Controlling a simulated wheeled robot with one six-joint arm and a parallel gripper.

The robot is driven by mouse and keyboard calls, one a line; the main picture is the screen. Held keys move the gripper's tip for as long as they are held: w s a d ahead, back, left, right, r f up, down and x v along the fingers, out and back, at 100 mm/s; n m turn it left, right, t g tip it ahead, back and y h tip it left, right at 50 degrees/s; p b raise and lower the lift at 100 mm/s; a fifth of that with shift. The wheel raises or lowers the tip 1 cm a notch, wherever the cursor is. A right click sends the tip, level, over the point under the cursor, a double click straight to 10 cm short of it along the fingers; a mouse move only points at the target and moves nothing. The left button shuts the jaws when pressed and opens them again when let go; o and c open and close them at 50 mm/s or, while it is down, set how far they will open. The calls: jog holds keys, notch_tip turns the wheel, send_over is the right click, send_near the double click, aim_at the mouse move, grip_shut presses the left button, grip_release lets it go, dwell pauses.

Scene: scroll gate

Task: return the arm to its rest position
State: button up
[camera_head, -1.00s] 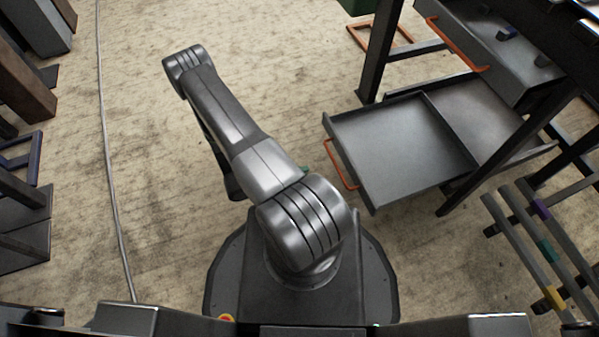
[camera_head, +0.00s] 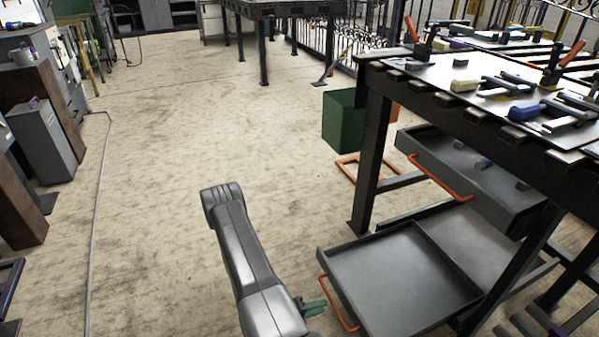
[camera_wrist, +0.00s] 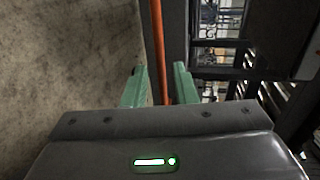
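My arm (camera_head: 243,255) reaches out from the bottom of the head view, its elbow on the left. My gripper (camera_head: 315,307) has green fingers and is beside the orange handle (camera_head: 338,305) of the open lower drawer (camera_head: 400,280). In the wrist view my gripper (camera_wrist: 160,88) has its fingers spread apart, with an orange bar (camera_wrist: 158,50) seen between them. I cannot tell whether the bar lies within the fingers' reach or beyond it. Nothing is clearly held.
A dark workbench (camera_head: 374,140) with tools stands at the right. Its upper drawer (camera_head: 470,175) is also pulled out, with small items inside. A green bin (camera_head: 345,122) stands behind it. Grey and brown cabinets (camera_head: 40,140) line the left. The middle floor is clear.

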aim_at(332, 303)
jog(key=shift+b+x, duration=0.6)
jog(key=shift+x, duration=2.3)
jog(key=shift+r, duration=0.15)
